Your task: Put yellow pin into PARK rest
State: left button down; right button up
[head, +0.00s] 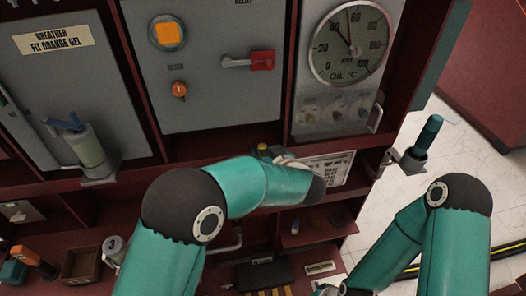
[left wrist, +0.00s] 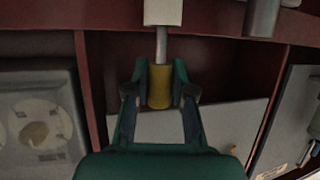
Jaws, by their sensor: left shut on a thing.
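The yellow pin (left wrist: 159,86) is between the two fingers of my left gripper (left wrist: 159,92) in the left wrist view. The fingers are shut on its yellow body. A grey shaft runs from the pin up to a pale block (left wrist: 163,12) at the top edge; I cannot tell whether it enters that block. In the head view a bit of the yellow pin (head: 262,148) shows beyond my left gripper (head: 276,155), which my forearm partly hides. No PARK label is readable, so I cannot tell which part is the PARK rest. My right gripper (head: 326,289) is cut off at the bottom edge.
A bracket with a dark teal cylinder (head: 428,132) sticks out at right. A printed card (head: 332,168) and a lower shelf lie behind my left arm.

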pick_arm(q)
jog(key=shift+f+b, duration=0.3)
jog(key=shift+f, duration=0.45)
jog(key=c, duration=0.9)
grip_release()
notch_tip(320, 180, up, 10)
jog(key=shift+f, duration=0.1)
